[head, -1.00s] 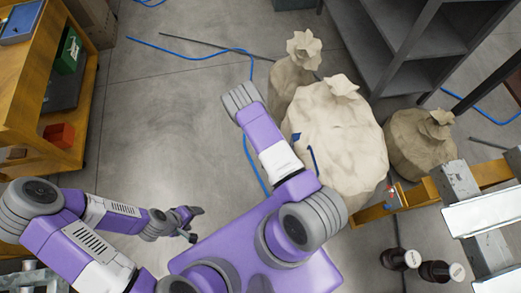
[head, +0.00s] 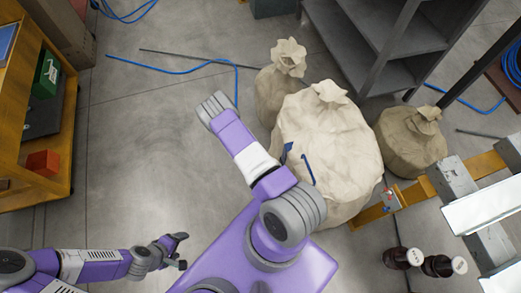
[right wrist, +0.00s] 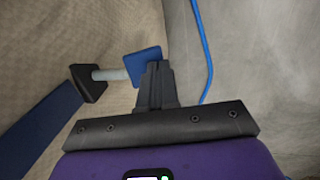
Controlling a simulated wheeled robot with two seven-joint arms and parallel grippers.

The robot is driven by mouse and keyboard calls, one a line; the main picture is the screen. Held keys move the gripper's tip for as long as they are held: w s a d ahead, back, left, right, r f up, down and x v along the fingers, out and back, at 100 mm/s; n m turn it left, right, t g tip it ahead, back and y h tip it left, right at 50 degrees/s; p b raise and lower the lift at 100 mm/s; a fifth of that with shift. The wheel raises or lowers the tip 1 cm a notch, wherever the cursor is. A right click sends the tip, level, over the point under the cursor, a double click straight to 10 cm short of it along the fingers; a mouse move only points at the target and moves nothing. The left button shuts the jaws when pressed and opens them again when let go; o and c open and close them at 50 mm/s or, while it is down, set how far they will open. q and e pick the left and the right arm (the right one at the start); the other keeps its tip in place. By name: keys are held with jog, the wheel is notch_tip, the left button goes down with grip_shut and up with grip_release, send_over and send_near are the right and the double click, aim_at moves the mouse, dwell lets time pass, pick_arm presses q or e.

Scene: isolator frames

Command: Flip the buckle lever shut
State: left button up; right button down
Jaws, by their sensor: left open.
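A dark blue bar (head: 308,168) and a small blue piece (head: 287,151) show in front of the large sack in the head view; I take them as parts of the buckle lever. In the right wrist view a blue bar (right wrist: 40,128), a black block, a grey rod (right wrist: 110,74) and a blue end block (right wrist: 142,66) show. My right gripper (right wrist: 158,68) has its fingers together, their tips overlapping the blue end block; I cannot tell whether they touch. In the head view it is hidden. My left gripper (head: 181,250) is open and empty over the floor at lower left.
Several beige sacks, the large one (head: 345,125) in the middle, stand by a grey shelf (head: 395,50). An orange beam (head: 475,168) with grey blocks is at right. An orange workbench (head: 60,165) is at left. Blue hose (head: 180,66) lies on open floor.

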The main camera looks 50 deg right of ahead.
jog(key=shift+s+f, duration=0.1)
jog(key=w+a+r+p, duration=0.2)
jog(key=a+r+p, duration=0.1)
jog(key=r, duration=0.3)
jog(key=w+a+r+p, duration=0.2)
jog(key=a+r, duration=0.1)
jog(key=r, duration=0.3)
jog(key=shift+r+p, duration=0.15)
jog(key=shift+p, duration=0.25)
jog(key=s+a+r+n+y, duration=0.1)
jog(key=a+r+y, duration=0.1)
jog(key=a, duration=0.4)
jog(key=s+a+r+n+t+y, duration=0.1)
jog(key=s+a+r+y, duration=0.1)
jog(key=a+r, duration=0.2)
jog(key=s+a+r+n+t+y, duration=0.1)
jog(key=s+a+r+y, duration=0.1)
jog(key=a, duration=0.7)
jog(key=shift+a+r+n, duration=0.25)
jog(key=shift+r+n, duration=0.05)
jog(key=shift+r, duration=0.5)
